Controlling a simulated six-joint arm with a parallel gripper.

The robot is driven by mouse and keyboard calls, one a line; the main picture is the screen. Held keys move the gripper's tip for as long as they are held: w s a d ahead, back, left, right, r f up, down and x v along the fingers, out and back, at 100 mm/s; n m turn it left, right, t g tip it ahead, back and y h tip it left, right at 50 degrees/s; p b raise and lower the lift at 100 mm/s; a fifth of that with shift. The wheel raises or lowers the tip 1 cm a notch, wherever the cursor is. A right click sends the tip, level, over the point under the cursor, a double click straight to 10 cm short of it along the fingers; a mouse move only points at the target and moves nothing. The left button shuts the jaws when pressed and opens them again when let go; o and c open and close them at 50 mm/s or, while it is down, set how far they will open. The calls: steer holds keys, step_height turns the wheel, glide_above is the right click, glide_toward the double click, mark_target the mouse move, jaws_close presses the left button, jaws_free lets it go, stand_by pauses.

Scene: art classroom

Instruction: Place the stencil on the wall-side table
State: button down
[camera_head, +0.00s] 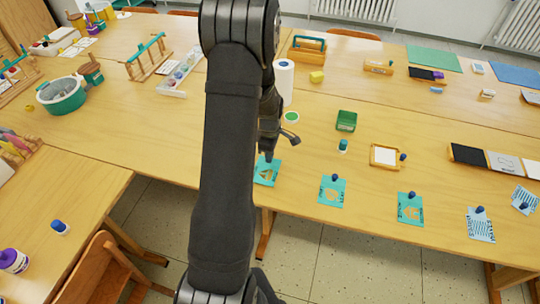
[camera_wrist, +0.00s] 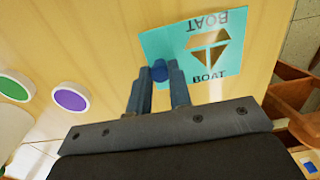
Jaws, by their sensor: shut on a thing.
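A teal stencil with a boat cutout and the word BOAT (camera_wrist: 238,62) lies flat in the wrist view, with a small blue knob (camera_wrist: 159,69) at its edge. In the head view this stencil (camera_head: 267,175) is at the table's front edge, partly behind my arm. My gripper (camera_wrist: 158,84) is shut on the blue knob; in the head view my gripper (camera_head: 268,154) is right above the stencil. I cannot tell whether the stencil touches the wood or is slightly raised. A table (camera_head: 460,80) stands at the back near the radiators.
More stencils with dark knobs (camera_head: 331,192) (camera_head: 410,209) (camera_head: 480,226) lie along the front edge to the right. A paper roll (camera_head: 284,82), a green box (camera_head: 346,121) and a framed white tile (camera_head: 384,157) stand behind. A wooden chair (camera_head: 92,272) is at lower left.

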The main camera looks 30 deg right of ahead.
steer(key=shift+f, duration=0.6)
steer(key=shift+f, duration=0.1)
steer(key=c, duration=1.3)
jaws_free()
step_height(320, 180, up, 12)
steer(key=shift+r, duration=0.1)
steer(key=shift+f, duration=4.6)
